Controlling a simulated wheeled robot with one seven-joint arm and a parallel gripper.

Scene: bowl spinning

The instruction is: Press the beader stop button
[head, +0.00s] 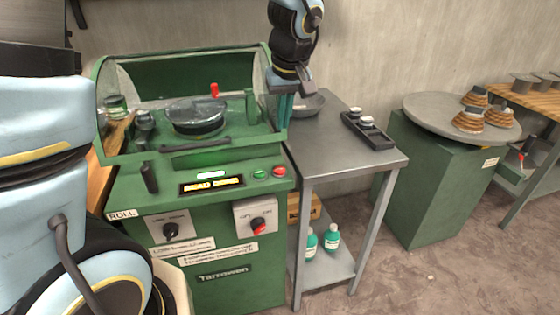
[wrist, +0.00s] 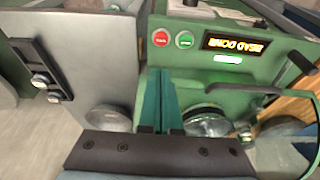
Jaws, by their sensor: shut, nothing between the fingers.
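The green beader (head: 235,190) has a front panel with a lit amber display (head: 212,186) that seems to read "BEAD DONE". Right of the display are a green button (head: 260,174) and a red button (head: 279,171). The wrist view also shows the red button (wrist: 160,38) and the green button (wrist: 185,40), both uncovered. My gripper (head: 285,112) is shut and empty, its teal fingers pointing down. It hangs at the right end of the beader's hood, above and behind the buttons, apart from them. In the wrist view the fingertips (wrist: 160,75) lie below the buttons.
A clear curved hood covers a metal bowl (head: 196,116) in the beader. A grey side table (head: 345,155) holds another bowl (head: 308,104) near my gripper and a black tray (head: 368,134). A red-tipped knob (head: 258,224) sits lower on the beader. The floor at right is clear.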

